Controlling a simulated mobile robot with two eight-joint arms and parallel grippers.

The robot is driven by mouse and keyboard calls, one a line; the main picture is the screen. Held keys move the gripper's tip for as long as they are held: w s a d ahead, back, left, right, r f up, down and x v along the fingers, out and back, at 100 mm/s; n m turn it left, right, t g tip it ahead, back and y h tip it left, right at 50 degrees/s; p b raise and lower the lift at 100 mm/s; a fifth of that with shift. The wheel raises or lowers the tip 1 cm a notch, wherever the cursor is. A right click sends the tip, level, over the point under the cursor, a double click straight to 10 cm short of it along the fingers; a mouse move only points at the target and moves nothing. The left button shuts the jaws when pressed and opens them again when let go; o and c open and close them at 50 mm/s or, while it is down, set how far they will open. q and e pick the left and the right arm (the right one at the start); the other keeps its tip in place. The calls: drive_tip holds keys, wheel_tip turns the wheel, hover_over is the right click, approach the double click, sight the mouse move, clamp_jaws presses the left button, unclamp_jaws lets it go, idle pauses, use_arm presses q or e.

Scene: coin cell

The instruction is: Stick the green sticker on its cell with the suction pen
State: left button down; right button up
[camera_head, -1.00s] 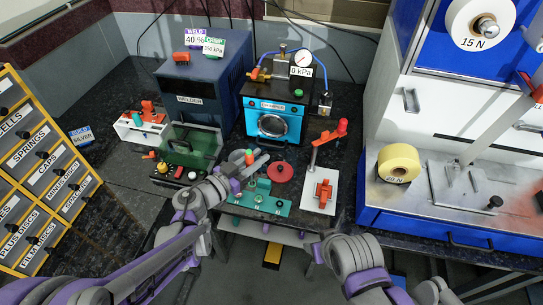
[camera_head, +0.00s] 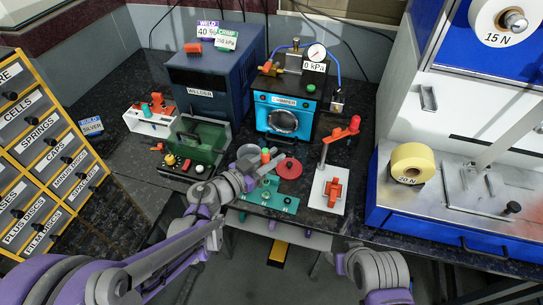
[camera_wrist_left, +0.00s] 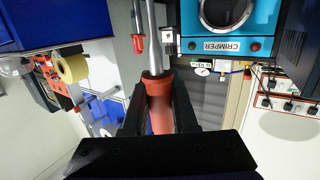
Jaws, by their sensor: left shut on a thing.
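In the left wrist view my left gripper (camera_wrist_left: 158,88) is shut on the red handle of the suction pen (camera_wrist_left: 160,112). A grey metal shaft runs on from the handle, away from the gripper. In the head view my left gripper (camera_head: 250,182) is over the left part of a green fixture plate (camera_head: 284,204) on the bench. The pen's tip cannot be made out there. The green sticker and its cell are too small or hidden to tell. My right gripper is not in view; only part of my right arm shows at the bottom.
The blue crimper (camera_head: 285,115) and the welder (camera_head: 205,95) stand behind. A labelled drawer cabinet (camera_head: 45,155) is at left, a yellow roll (camera_head: 412,160) at right.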

use_arm(q)
drive_tip(key=shift+f+b, duration=1.75)
drive_tip(key=shift+f, duration=1.15)
drive_tip(key=shift+s+f+b, duration=0.1)
drive_tip(key=shift+f+b, duration=0.2)
drive_tip(key=shift+b, duration=0.05)
wheel_tip(320, 180, up, 6)
drive_tip(key=p, duration=0.4)
drive_tip(key=shift+r, duration=0.25)
idle(0.4)
